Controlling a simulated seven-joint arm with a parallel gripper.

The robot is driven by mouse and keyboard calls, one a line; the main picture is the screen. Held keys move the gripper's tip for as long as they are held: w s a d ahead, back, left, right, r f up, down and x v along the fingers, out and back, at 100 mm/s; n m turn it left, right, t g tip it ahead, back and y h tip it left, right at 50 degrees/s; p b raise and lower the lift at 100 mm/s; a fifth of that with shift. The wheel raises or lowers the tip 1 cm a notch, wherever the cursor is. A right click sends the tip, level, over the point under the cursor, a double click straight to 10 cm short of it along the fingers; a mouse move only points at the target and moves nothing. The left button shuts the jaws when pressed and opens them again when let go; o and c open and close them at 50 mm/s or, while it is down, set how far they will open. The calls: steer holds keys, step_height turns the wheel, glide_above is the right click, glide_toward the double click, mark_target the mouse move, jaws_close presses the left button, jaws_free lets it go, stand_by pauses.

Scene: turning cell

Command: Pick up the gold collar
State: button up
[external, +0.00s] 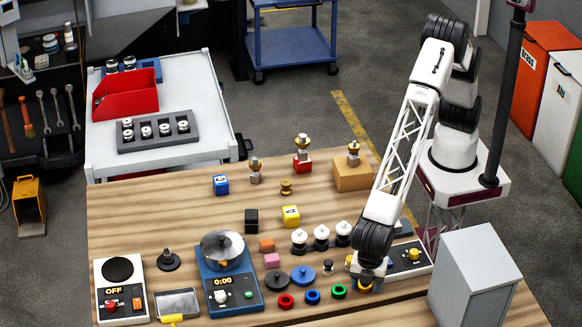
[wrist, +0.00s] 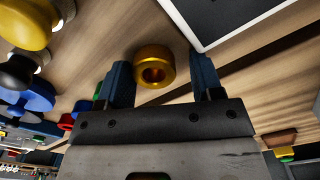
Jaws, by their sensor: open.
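The gold collar (wrist: 154,66) is a short, thick ring with a round hole. It lies on the wooden table, and in the wrist view it shows between my two fingers, nearer the left one. In the external view the gold collar (external: 365,287) is partly hidden under my gripper (external: 367,276), at the right end of a row of coloured rings. My gripper is open, with blue fingers on either side of the collar in the wrist view. I cannot tell whether either finger touches it.
A green ring (external: 338,291), a blue ring (external: 313,297) and a red ring (external: 286,301) lie left of the collar. A control box with a yellow knob (external: 414,254) is close on the right. A grey cabinet (external: 470,280) stands further right. Black-and-white knobs (external: 321,238) stand behind.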

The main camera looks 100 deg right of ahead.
stand_by(0.4)
steer(key=c, duration=0.8)
steer(key=shift+r, duration=0.15)
steer(key=shift+c, duration=0.2)
steer(key=shift+r, duration=0.85)
steer(key=shift+s+d+r, duration=0.15)
steer(key=shift+r, duration=0.7)
steer(key=s+d, duration=0.3)
steer(key=s+d+r, duration=0.1)
steer(key=s+d, duration=0.6)
steer(key=d, duration=0.1)
steer(key=shift+s+d+r, duration=0.2)
steer(key=shift+s+d, duration=0.05)
